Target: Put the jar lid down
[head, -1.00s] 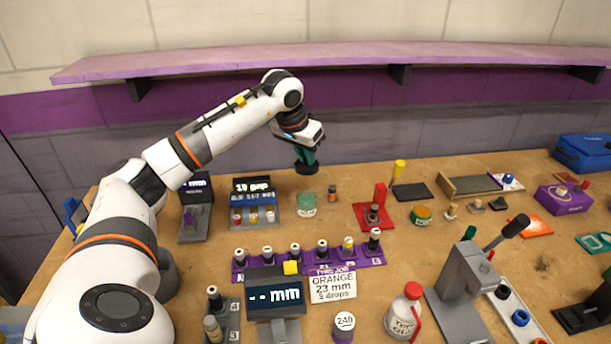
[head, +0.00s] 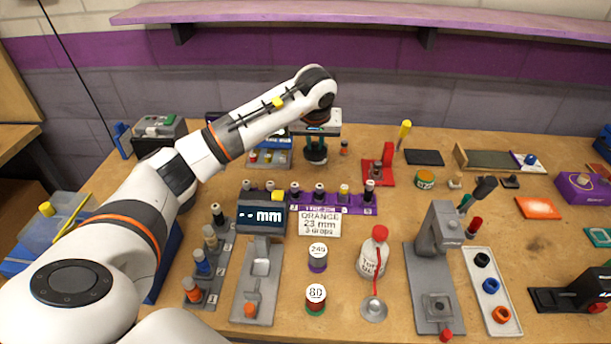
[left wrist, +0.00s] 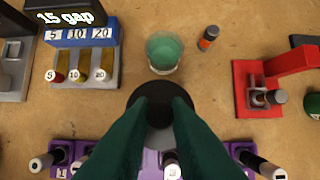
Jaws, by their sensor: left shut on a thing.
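My left gripper (head: 316,146) is shut on the black round jar lid (head: 315,161) and points down over the table. In the left wrist view, the dark green fingers (left wrist: 158,105) close on the lid (left wrist: 160,92), which looks held above the tabletop; the exact height is hard to tell. A glass jar with green contents (left wrist: 165,52) stands just beyond the lid, apart from it in that picture, its top showing no lid. In the head view the jar is hidden behind my gripper. My right gripper is not in view.
A gap-block holder (left wrist: 80,60) is left of the jar. A small orange-and-black bottle (left wrist: 208,38) and a red stand (left wrist: 262,85) are to its right. A purple bottle rack (head: 355,203) lies on the near side. Bare wood shows between them.

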